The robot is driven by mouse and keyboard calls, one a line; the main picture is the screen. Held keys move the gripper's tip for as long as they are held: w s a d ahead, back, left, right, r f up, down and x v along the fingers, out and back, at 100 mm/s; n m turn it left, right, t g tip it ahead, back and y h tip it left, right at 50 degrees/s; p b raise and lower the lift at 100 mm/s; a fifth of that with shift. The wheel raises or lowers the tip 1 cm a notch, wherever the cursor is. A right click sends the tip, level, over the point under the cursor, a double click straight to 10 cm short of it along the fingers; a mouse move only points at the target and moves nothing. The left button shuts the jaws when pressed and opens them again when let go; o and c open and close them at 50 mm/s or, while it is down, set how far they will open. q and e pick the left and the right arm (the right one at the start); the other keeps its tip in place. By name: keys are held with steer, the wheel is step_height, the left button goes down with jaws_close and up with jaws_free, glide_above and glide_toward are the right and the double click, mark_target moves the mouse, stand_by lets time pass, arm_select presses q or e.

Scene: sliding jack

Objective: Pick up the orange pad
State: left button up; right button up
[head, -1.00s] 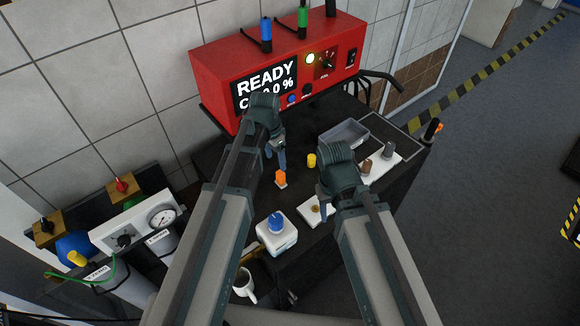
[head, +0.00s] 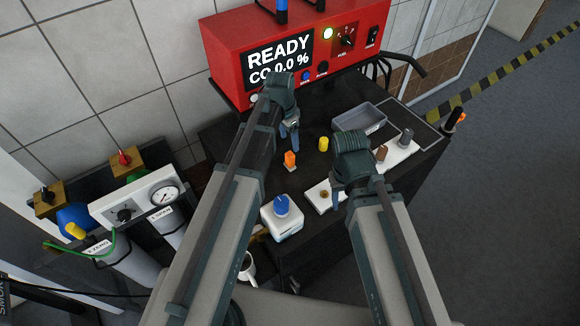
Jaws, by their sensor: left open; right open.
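The orange pad (head: 290,158) is a small upright piece on a pale base, on the dark cart top. My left gripper (head: 291,145) points down just above and behind it in the head view; I cannot tell whether its fingertips touch the pad. It is open and nothing shows held in it. My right gripper (head: 337,198) is open, over the white board, to the right of the pad. My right wrist hides part of that board.
A yellow cylinder (head: 323,144) stands right of the pad. A white box with a blue knob (head: 282,206) stands in front. A grey tray (head: 360,119) and a red analyser (head: 290,45) are behind. Gas bottles stand at left.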

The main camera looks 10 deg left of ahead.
mark_target(290, 154)
arm_select(q)
step_height(290, 154, down, 4)
steer(key=shift+w+d+r+b, duration=0.15)
steer(key=shift+b, duration=1.1)
steer(key=shift+r, duration=0.1)
arm_select(e)
step_height(290, 154, down, 4)
steer(key=shift+r, duration=0.25)
steer(key=shift+f, duration=0.1)
arm_select(q)
step_height(290, 154, down, 5)
steer(key=b, duration=0.5)
steer(key=shift+f, duration=0.2)
arm_select(e)
step_height(290, 154, down, 5)
steer(key=shift+f, duration=0.1)
arm_select(q)
steer(key=shift+r, duration=0.1)
jaws_close()
